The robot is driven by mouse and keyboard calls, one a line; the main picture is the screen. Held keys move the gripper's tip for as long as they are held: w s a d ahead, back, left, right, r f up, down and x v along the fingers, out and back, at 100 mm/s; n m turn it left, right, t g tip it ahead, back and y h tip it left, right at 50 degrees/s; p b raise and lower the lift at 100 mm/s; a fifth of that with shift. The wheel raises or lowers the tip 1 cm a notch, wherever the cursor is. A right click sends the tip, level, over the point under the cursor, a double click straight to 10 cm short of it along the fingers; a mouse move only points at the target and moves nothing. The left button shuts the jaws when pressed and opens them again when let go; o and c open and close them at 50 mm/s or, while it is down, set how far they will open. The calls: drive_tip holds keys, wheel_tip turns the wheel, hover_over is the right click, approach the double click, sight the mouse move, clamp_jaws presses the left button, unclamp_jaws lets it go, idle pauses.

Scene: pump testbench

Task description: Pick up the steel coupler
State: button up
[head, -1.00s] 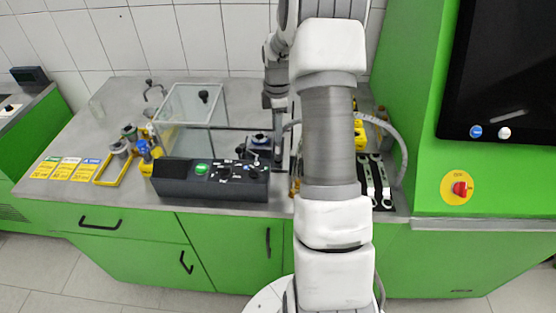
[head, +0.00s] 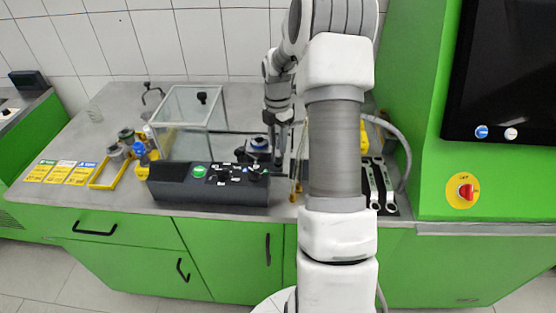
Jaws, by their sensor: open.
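I cannot make out the steel coupler for certain. A small grey metallic cylinder (head: 117,151) stands at the left of the bench, beside a dark green-topped part (head: 127,136) and a blue part (head: 140,152). My gripper (head: 279,158) points down over the middle of the bench, far to the right of that group. It is just right of a dark device with a blue ring (head: 259,144) and behind the black control box (head: 210,187). The gripper is open. Its fingertips are small and partly lost against dark parts, and nothing shows between them.
A clear-walled box (head: 187,105) stands behind the control box. A yellow frame (head: 108,173) and yellow labels (head: 60,172) lie at the left. Wrenches (head: 372,186) lie right of my arm, which hides part of the bench. A green cabinet (head: 415,110) bounds the right.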

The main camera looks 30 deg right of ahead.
sight(278, 155)
drive_tip(key=shift+s+f, duration=0.15)
drive_tip(key=shift+f, duration=3.15)
clamp_jaws()
